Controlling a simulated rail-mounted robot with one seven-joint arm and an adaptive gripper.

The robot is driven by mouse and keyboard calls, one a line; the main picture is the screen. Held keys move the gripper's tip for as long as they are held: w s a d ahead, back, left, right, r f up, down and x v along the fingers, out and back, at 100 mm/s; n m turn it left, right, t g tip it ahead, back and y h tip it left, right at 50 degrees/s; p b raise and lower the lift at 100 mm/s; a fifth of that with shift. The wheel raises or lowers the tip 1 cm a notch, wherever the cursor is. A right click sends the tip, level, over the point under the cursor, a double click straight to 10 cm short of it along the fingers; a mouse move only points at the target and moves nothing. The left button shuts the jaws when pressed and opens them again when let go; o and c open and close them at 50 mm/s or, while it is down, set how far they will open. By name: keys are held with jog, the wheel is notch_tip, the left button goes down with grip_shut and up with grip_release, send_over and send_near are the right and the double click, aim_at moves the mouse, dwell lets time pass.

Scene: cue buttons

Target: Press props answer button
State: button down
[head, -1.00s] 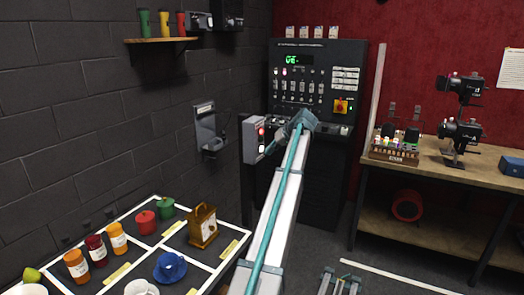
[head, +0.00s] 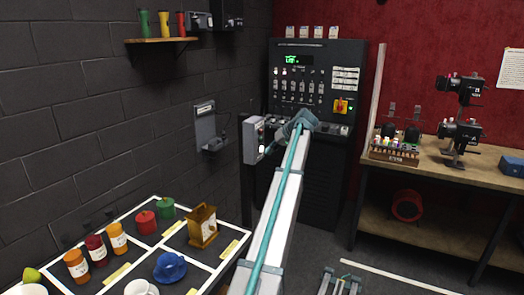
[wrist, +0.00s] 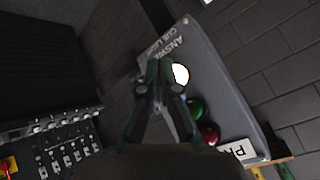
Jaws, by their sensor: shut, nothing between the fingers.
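The grey answer box (head: 250,140) is mounted by the left wall, left of my gripper in the head view. In the wrist view, the box (wrist: 222,85) fills the right, with lettering reading "ANSWER" and "CUE LIGHT". A lit white button (wrist: 181,74), a green button (wrist: 196,108) and a red button (wrist: 209,134) run in a line down its face. A white label (wrist: 238,151), partly cut off, sits below the red one. My gripper (wrist: 162,68) is shut and empty, its tips beside the white button; contact cannot be told.
A black console (head: 312,85) with switches and a green display stands behind the arm. A wall phone cradle (head: 209,128) is left of the box. A prop table (head: 113,263) is at lower left, and a wooden bench (head: 440,175) is at right.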

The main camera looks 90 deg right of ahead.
jog(key=shift+w, duration=0.1)
jog(key=shift+w+d, duration=0.15)
jog(key=shift+w, duration=0.1)
jog(key=shift+w+d, duration=0.2)
jog(key=shift+w, duration=0.2)
dwell(0.9)
jog(key=shift+s+a, duration=0.1)
jog(key=shift+s, duration=0.05)
jog(key=shift+s+a, duration=0.25)
jog(key=shift+s, duration=0.35)
dwell(0.4)
jog(key=s, duration=0.1)
jog(key=s+a, duration=0.1)
jog(key=s, duration=0.1)
jog(key=s+a, duration=0.1)
jog(key=shift+s, duration=0.3)
dwell(0.7)
